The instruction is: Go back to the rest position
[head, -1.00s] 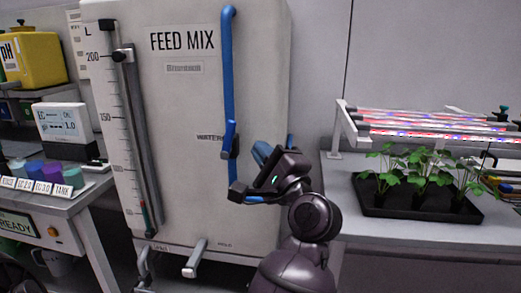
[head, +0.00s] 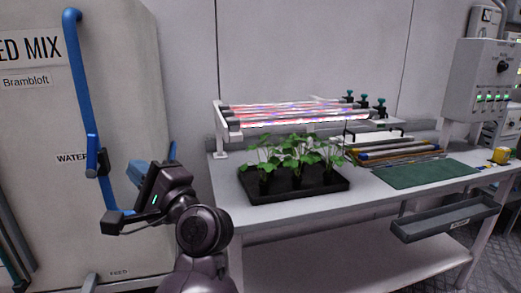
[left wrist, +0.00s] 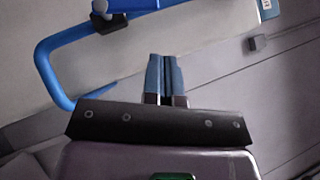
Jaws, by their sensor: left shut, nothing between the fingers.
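My left gripper (head: 134,172) is in front of the white feed mix tank (head: 125,225), close to the blue pipe (head: 73,80) with its blue valve handle. In the left wrist view its two blue-grey fingers (left wrist: 164,75) are together with nothing between them. The bent blue pipe (left wrist: 48,75) passes to the left of the fingers there, apart from them in the picture. My right gripper is in neither view.
Right of the tank stands a white bench (head: 240,212) with a black tray (head: 300,190) of green plants under lit lamp bars (head: 295,112). A green mat (head: 425,174) lies farther right. A grey trough (head: 445,220) hangs at the bench front.

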